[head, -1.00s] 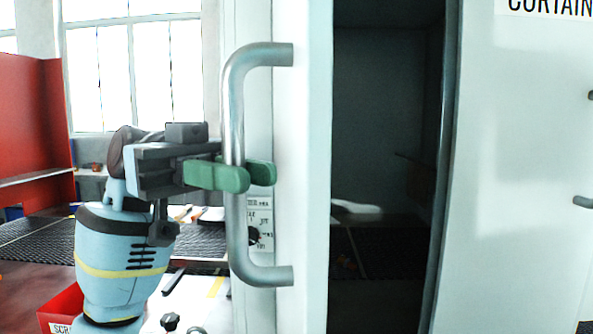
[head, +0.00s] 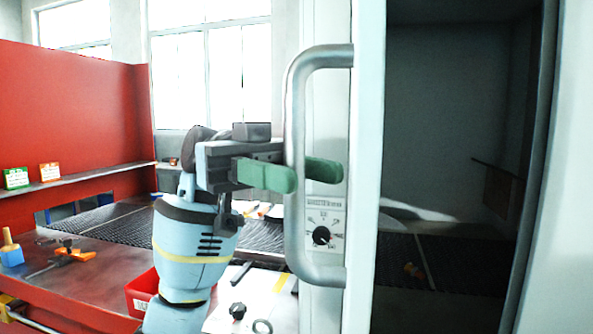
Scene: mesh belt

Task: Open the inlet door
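The inlet door (head: 369,200) is a pale panel with a grey metal bar handle (head: 294,225). It stands partly open. A dark opening (head: 440,130) shows to its right, with a mesh belt (head: 455,262) inside. My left gripper (head: 296,175) has green fingers on either side of the upright handle bar, around its mid-height. One finger passes in front of the bar and the other shows behind it. The fingers look closed on the bar, though the contact is partly hidden. My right gripper is out of view.
A red partition (head: 75,110) with a shelf stands at the left. Below are a work table, a red bin (head: 140,290), a blue block (head: 11,255) and an orange tool (head: 75,255). Windows are behind.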

